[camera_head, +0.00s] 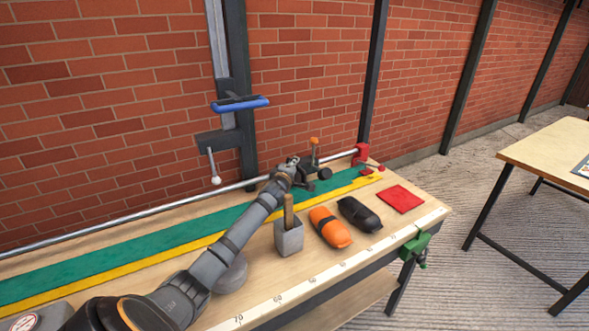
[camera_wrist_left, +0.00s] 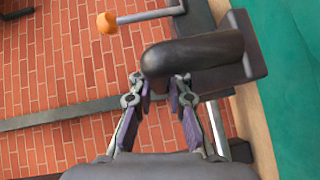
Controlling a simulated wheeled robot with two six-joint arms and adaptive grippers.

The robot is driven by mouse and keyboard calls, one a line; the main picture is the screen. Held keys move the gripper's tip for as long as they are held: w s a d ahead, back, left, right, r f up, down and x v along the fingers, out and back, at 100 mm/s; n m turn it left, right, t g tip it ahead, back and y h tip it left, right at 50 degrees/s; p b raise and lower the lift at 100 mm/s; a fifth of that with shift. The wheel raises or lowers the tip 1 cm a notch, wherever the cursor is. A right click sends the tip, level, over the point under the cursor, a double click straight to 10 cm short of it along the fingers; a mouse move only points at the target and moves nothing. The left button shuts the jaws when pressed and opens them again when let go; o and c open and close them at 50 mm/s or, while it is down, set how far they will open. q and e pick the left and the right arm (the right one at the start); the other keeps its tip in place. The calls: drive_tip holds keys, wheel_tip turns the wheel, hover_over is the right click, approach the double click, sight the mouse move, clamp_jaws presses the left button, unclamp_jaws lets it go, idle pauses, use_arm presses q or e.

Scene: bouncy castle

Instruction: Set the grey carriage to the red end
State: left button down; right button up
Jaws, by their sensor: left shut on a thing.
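The grey carriage (camera_head: 311,176) sits on the silver rail (camera_head: 150,213) along the back of the workbench. It has an orange-tipped lever standing up and a dark knob. The red end (camera_head: 361,154) is a red block at the rail's right end, with a short gap between it and the carriage. My left gripper (camera_head: 291,163) is at the carriage. In the left wrist view its fingers (camera_wrist_left: 161,88) are shut on the carriage's dark rounded handle (camera_wrist_left: 195,53); the orange tip (camera_wrist_left: 107,22) shows above. My right gripper is not in view.
A grey holder with a wooden handle (camera_head: 289,239), an orange pouch (camera_head: 330,228), a black pouch (camera_head: 358,214) and a red cloth (camera_head: 401,198) lie in front of the rail. A blue-handled clamp (camera_head: 240,104) is on a post behind. Another table (camera_head: 555,150) stands at right.

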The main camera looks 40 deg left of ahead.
use_arm(q)
drive_tip(key=c, duration=1.3)
unclamp_jaws()
drive_tip(key=v, duration=0.7)
drive_tip(key=shift+s, duration=0.3)
drive_tip(key=shift+d, duration=0.1)
